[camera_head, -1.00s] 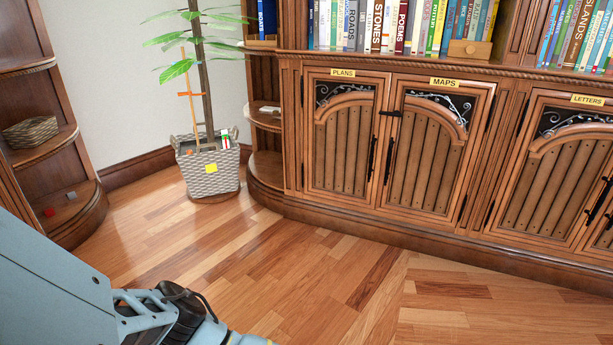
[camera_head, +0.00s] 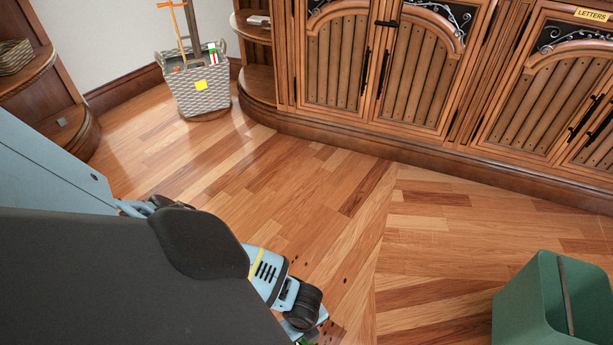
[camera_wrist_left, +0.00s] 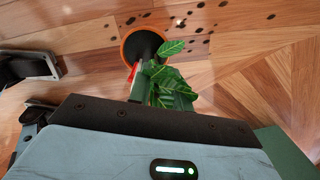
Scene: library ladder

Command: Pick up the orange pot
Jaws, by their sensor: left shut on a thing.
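The orange pot (camera_wrist_left: 128,57) shows in the left wrist view at the upper middle, with its orange rim around dark soil. Green leaves (camera_wrist_left: 166,78) lie between it and the camera. My left gripper (camera_wrist_left: 146,74) is at the near rim of the pot and shut on it; the leaves partly hide the contact. In the head view my left wrist (camera_head: 290,300) is low at the bottom middle, and the pot is out of sight there. My right gripper is not in view.
Dark specks (camera_wrist_left: 190,22) are scattered on the wooden floor around the pot. A green bin (camera_head: 520,310) stands at the lower right. The middle floor is clear.

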